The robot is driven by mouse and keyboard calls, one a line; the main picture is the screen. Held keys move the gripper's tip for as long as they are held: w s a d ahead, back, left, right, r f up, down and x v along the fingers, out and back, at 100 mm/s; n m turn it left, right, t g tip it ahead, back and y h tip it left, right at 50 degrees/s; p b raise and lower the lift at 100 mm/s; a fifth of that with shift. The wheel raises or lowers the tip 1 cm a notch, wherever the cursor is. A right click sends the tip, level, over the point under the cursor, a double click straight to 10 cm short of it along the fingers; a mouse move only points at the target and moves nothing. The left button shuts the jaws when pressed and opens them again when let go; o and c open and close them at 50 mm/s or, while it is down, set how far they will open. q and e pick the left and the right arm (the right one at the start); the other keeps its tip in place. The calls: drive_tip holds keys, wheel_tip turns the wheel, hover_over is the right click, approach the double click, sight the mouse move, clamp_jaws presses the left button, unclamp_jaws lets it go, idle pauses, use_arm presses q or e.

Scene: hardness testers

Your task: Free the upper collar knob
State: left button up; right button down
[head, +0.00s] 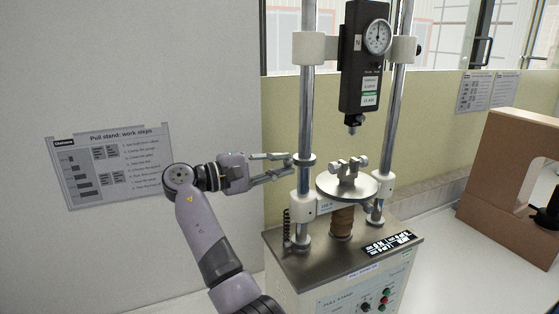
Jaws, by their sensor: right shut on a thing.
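The pull stand has two upright metal posts. A dark collar (304,161) sits around the left post, above the white block of the round table. My right gripper (291,162) reaches it from the left, with one finger above the other. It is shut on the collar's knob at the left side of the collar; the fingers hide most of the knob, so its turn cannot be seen. A lower collar (302,240) sits near the foot of the same post. My left gripper is not in view.
The force gauge (362,70) hangs between the posts on white blocks. The round table (346,187) carries a metal clamp (348,167). A coiled spring (286,225) hangs left of the left post. A brown box-like frame (500,170) stands at right. A work-steps sheet (105,165) is on the wall.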

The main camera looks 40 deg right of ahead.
drive_tip(key=n, duration=0.3)
drive_tip(key=shift+n, duration=0.4)
drive_tip(key=n, duration=0.4)
drive_tip(key=shift+n, duration=0.3)
drive_tip(key=n, duration=0.4)
drive_tip(key=shift+w, duration=0.1)
drive_tip(key=shift+n, duration=2.1)
drive_tip(key=c, duration=1.5)
unclamp_jaws()
